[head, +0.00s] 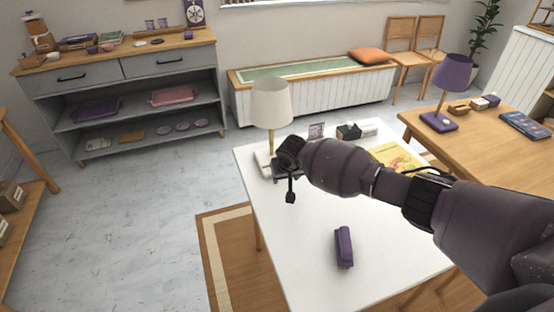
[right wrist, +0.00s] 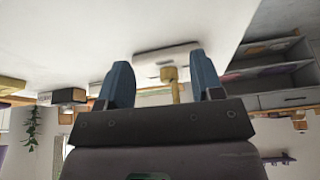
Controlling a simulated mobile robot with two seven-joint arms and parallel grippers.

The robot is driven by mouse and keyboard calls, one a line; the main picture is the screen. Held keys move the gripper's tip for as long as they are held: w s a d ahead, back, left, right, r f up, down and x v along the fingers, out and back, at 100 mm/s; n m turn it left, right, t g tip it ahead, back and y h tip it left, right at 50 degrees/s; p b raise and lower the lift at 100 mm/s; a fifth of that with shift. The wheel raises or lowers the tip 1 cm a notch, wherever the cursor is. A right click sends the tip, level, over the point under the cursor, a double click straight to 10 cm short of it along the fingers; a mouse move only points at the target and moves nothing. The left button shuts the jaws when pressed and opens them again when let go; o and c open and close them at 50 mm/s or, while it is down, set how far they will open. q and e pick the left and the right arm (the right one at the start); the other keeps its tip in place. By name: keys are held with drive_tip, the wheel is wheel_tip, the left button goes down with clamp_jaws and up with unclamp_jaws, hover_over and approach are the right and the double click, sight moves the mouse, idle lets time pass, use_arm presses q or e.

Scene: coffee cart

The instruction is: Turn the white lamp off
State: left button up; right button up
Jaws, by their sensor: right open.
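The white lamp (head: 270,103) stands upright at the far left corner of the white table (head: 300,238). It has a cream shade, a brass stem and a white base (head: 263,161). My right gripper (head: 280,171) is low beside the base, mostly hidden behind its own wrist. In the right wrist view the open blue fingers (right wrist: 163,72) are apart, with the white base (right wrist: 150,57) and a brass part (right wrist: 172,88) seen between them. I cannot tell whether they touch the lamp, or whether it is lit. My left gripper is not in view.
A purple case (head: 344,247) lies near the front of the white table. A black box (head: 349,132), a small card (head: 316,130) and a yellow picture (head: 398,158) are farther right. A purple lamp (head: 453,75) stands on the wooden table. The white table's left front is clear.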

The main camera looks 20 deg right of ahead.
drive_tip(key=w+b, duration=0.1)
drive_tip(key=w, duration=0.2)
drive_tip(key=w+f+b, duration=0.1)
drive_tip(key=w+b, duration=0.1)
drive_tip(key=w, duration=0.2)
drive_tip(key=w+b, duration=0.2)
drive_tip(key=w, duration=0.1)
drive_tip(key=shift+w+d+f, duration=0.2)
drive_tip(key=shift+d+f, duration=0.1)
drive_tip(key=shift+d, duration=0.05)
drive_tip(key=shift+w+f+b, duration=0.3)
drive_tip(key=shift+f+b, duration=0.05)
drive_tip(key=shift+f, duration=0.2)
drive_tip(key=shift+w+d+f, duration=0.1)
